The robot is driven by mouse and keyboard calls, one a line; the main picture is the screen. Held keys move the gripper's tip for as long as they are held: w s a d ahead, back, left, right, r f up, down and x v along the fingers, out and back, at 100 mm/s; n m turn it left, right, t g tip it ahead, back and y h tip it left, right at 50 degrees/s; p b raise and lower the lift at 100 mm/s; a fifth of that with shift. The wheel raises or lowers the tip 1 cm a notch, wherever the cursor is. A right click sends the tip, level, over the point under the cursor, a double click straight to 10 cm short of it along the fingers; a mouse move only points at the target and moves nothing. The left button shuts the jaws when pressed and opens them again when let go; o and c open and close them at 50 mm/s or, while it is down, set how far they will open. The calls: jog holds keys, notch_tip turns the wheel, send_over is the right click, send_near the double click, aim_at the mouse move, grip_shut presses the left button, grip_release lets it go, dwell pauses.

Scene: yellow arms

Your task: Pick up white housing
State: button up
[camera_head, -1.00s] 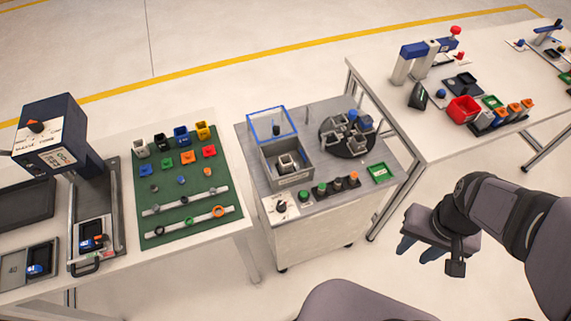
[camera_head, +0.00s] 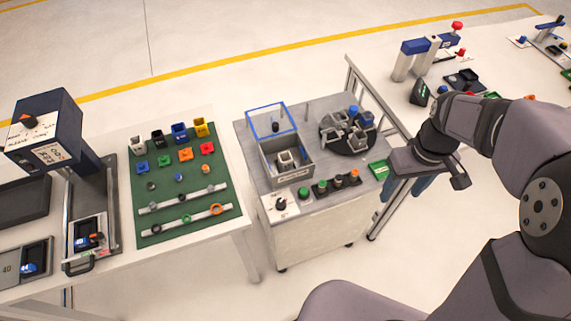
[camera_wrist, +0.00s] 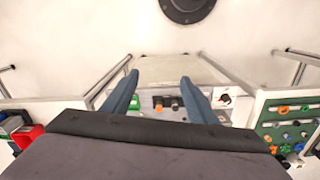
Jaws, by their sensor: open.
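The white housing (camera_head: 138,144) stands at the far left corner of the green mat (camera_head: 160,223), in a row with a black, a blue and a yellow housing. My gripper (camera_head: 402,188) is at the right edge of the grey cart, far to the right of the white housing. Its blue fingers are partly hidden by the wrist. In the wrist view my gripper (camera_wrist: 160,80) is open, with nothing between the fingers. I cannot make out the white housing clearly in that view.
The grey cart (camera_head: 245,135) between mat and gripper carries a grey box (camera_head: 290,180) holding a pale part, a round fixture (camera_head: 336,139) and a row of knobs. A tall blue press (camera_head: 58,125) stands left of the mat. Smaller coloured parts lie in front of the housings.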

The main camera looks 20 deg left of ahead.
jog(key=w+a+f+n+b, duration=0.1)
jog(key=w+a+n, duration=0.3)
jog(key=w+a, duration=0.2)
jog(key=n+b, duration=0.5)
jog(key=n, duration=1.1)
send_near(285, 157)
jog(key=s, duration=0.1)
jog(key=shift+s+d+f, duration=0.1)
jog(key=shift+s+f, duration=0.05)
jog(key=shift+f, duration=1.15)
jog(key=shift+s+d+f+p, duration=0.1)
jog(key=shift+d+f+p, duration=0.1)
jog(key=shift+f+p, duration=0.45)
notch_tip(285, 157, down, 3)
jog(key=shift+d+r+p, duration=0.1)
jog(key=shift+d+p, duration=0.05)
jog(key=shift+p, duration=0.6)
jog(key=shift+f, duration=0.55)
jog(key=c, duration=1.1)
